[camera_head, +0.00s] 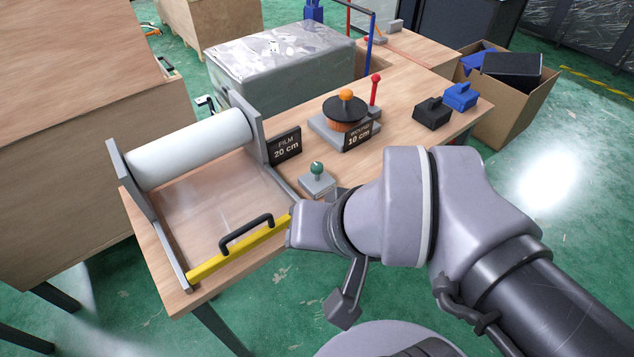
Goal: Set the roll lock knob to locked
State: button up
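A small green ball knob (317,168) stands upright on a square grey base on the wooden table. It is right of the film frame and carries no readable label, so I cannot tell its setting. A white film roll (190,148) lies across the back of the frame. A dark crank-like handle (206,102) shows behind the roll's right end. My wrist is in front of the green knob, to its lower right. A grey finger-like part of my gripper (344,300) hangs below the wrist near the table's front edge. The rest of the gripper is hidden, so its opening cannot be seen.
A yellow bar (235,252) with a black handle crosses the frame's front. Behind the green knob stand a black "20 cm" sign (285,146), a round unit with an orange knob (346,96), and a red-ball lever (375,80). Black (432,113) and blue (460,97) blocks sit right.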

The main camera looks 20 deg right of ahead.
aim_at(316, 168)
jog(key=i+l+z, duration=0.15)
jog(key=i+z, duration=0.15)
jog(key=i, duration=0.15)
jog(key=i+z, duration=0.3)
jog(key=i, duration=0.1)
